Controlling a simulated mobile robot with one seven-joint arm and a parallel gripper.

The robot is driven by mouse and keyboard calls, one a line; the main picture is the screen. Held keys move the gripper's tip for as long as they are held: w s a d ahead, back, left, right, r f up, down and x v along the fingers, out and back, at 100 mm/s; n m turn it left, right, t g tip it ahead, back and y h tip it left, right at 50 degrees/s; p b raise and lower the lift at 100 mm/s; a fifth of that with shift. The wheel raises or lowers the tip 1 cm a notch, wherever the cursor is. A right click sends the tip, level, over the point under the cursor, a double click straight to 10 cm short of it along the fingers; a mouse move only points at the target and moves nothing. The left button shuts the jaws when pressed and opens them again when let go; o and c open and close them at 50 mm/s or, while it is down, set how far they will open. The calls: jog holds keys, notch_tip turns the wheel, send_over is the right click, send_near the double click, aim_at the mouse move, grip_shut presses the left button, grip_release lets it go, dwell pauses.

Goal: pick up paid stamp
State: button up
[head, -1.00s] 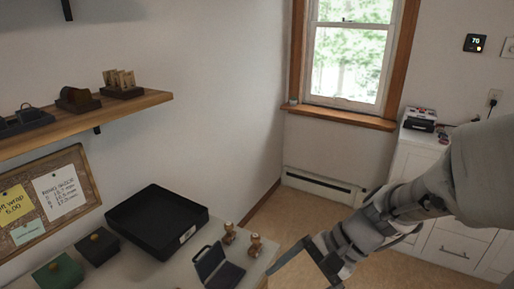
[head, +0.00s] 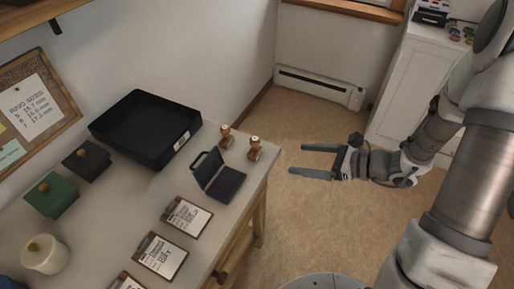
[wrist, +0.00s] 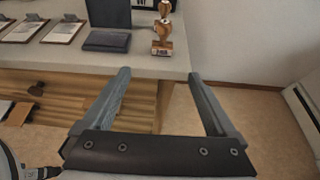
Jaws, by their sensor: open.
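Two wooden-handled stamps stand upright near the right end of the table. One is the rear stamp (head: 225,138); the other is the stamp nearer the right edge (head: 254,149). I cannot read which is the paid stamp. In the wrist view the nearer stamp (wrist: 162,38) stands close to the table edge, with the other stamp (wrist: 165,9) behind it. My gripper (head: 298,160) is open and empty, out over the floor to the right of the table. In the wrist view my gripper (wrist: 158,74) has its fingers apart, pointing toward the table edge below the stamps.
An open dark ink pad (head: 217,178) lies just left of the nearer stamp. A black tray (head: 135,146) is behind it. Several clipboards (head: 187,216) lie toward the front. The table's edge (wrist: 80,66) lies between my gripper and the stamps. A white cabinet (head: 410,85) stands at right.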

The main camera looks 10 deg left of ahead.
jog(key=b, duration=0.1)
send_near(258, 151)
jog(key=a+f, duration=0.2)
jog(key=a, duration=0.1)
jog(key=shift+w, duration=0.15)
jog(key=shift+w+r+b+x, duration=0.15)
jog(key=shift+b+x, duration=0.25)
jog(key=shift+x, duration=1.05)
jog(key=shift+w+r+b+x, duration=0.15)
jog(key=shift+b+x, duration=0.2)
jog(key=shift+x, duration=1.15)
jog(key=c, duration=1.4)
jog(key=shift+c, duration=0.2)
jog(key=shift+r, duration=0.1)
